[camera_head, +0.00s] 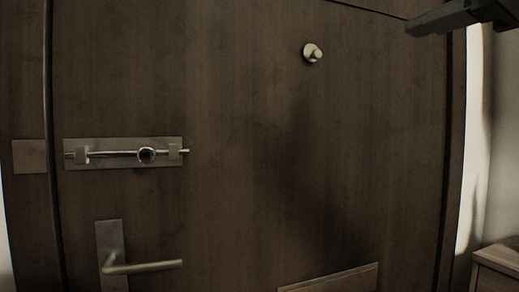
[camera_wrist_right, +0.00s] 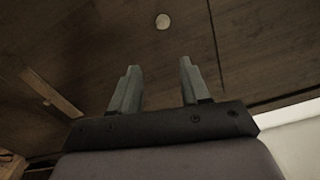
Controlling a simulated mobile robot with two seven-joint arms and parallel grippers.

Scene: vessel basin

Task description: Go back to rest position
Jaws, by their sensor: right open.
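My right gripper (camera_wrist_right: 159,68) is open and empty, with its two fingers apart in the right wrist view. In the head view part of my right gripper (camera_head: 430,22) shows at the top right, in front of the dark wooden door (camera_head: 240,190). A round metal knob (camera_head: 312,52) sits on the upper door, to the left of this gripper. It also shows beyond the fingers in the right wrist view (camera_wrist_right: 162,21), apart from them. My left gripper is in neither view.
A metal slide bolt (camera_head: 125,153) is fixed at the door's left side, above a lever handle (camera_head: 145,267). A flat wooden strip (camera_head: 335,281) is low on the door. A wooden cabinet (camera_head: 498,262) stands at the lower right, beside a pale wall (camera_head: 503,150).

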